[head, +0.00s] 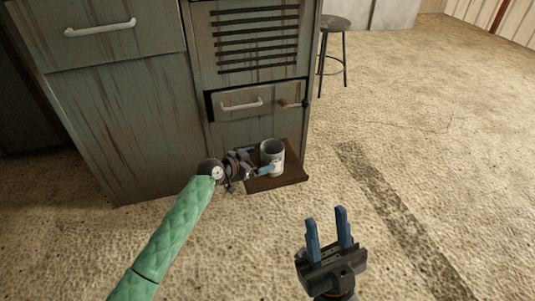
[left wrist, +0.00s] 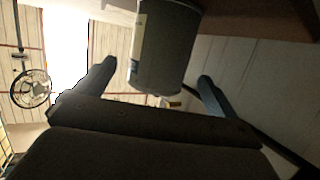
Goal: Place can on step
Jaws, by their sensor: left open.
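A grey can (head: 272,156) with a pale label appears upright on the brown wooden step (head: 292,180) at the foot of the cabinet. The can's open top faces up in the head view. My left gripper (head: 259,164) is open beside the can, on its left. In the left wrist view the can (left wrist: 167,45) lies between the directions of the two blue fingers, with no clear contact. The step's brown edge (left wrist: 268,14) shows at the top there. My right gripper (head: 328,232) is open and empty over the floor at the lower right.
A worn grey-green cabinet (head: 125,120) stands behind and left of the step. Its drawer (head: 245,102), with a white handle, is just above the step. A stool (head: 336,45) stands further back. The carpeted floor to the right is clear.

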